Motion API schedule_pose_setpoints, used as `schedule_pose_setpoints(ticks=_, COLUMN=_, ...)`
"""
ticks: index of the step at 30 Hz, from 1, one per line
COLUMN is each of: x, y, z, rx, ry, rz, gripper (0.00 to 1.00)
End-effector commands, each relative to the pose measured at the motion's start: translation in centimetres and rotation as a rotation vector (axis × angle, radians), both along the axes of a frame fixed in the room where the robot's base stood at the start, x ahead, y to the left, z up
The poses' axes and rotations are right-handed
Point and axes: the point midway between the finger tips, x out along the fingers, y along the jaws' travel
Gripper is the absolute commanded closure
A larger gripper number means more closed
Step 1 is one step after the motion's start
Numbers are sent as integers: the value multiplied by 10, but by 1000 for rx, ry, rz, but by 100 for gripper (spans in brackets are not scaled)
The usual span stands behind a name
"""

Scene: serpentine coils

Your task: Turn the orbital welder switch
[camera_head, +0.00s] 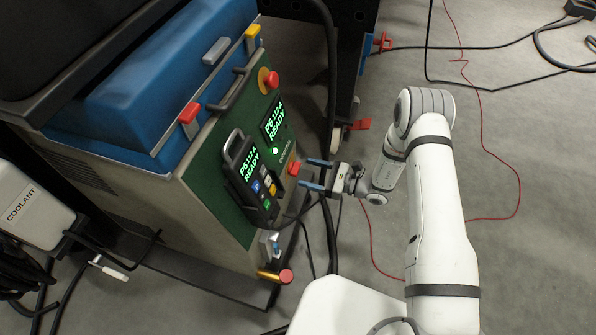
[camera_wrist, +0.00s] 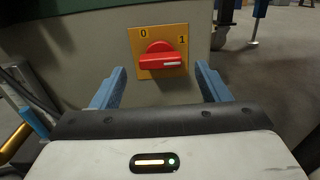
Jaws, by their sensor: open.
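The orbital welder (camera_head: 215,185) is a blue and green cabinet on the left in the head view. Its switch is a red knob (camera_wrist: 158,55) on a yellow plate (camera_wrist: 143,72) marked 0 at upper left and 1 at upper right. The knob's handle lies about level, with its white mark at the right end. In the head view the switch (camera_head: 294,168) shows small and red at the cabinet's right edge. My gripper (camera_head: 311,174) is open and empty in front of it. In the wrist view the blue fingers (camera_wrist: 160,82) stand apart, left and right of the knob and nearer to me.
A pendant (camera_head: 250,178) and a lit green display (camera_head: 272,122) reading READY are on the cabinet front. A red emergency button (camera_head: 268,80) sits above. A black cable (camera_head: 330,235) hangs near my gripper. Open grey floor with a red wire (camera_head: 515,185) lies to the right.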

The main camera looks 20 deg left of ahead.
Motion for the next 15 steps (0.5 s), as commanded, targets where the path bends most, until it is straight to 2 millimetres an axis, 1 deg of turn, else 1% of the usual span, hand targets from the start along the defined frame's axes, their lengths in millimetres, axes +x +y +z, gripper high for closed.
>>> schedule_pose_setpoints(ticks=1, x=-2, y=9, z=-2, rx=0, ry=-2, rz=5, gripper=31)
schedule_pose_setpoints(ticks=3, x=-3, y=18, z=-2, rx=0, ry=-2, rz=4, gripper=31)
schedule_pose_setpoints(ticks=6, x=-4, y=28, z=-1, rx=0, ry=-1, rz=2, gripper=31)
schedule_pose_setpoints(ticks=9, x=-5, y=34, z=0, rx=0, ry=0, rz=3, gripper=31)
schedule_pose_setpoints(ticks=15, x=-5, y=35, z=0, rx=0, ry=0, rz=2, gripper=31)
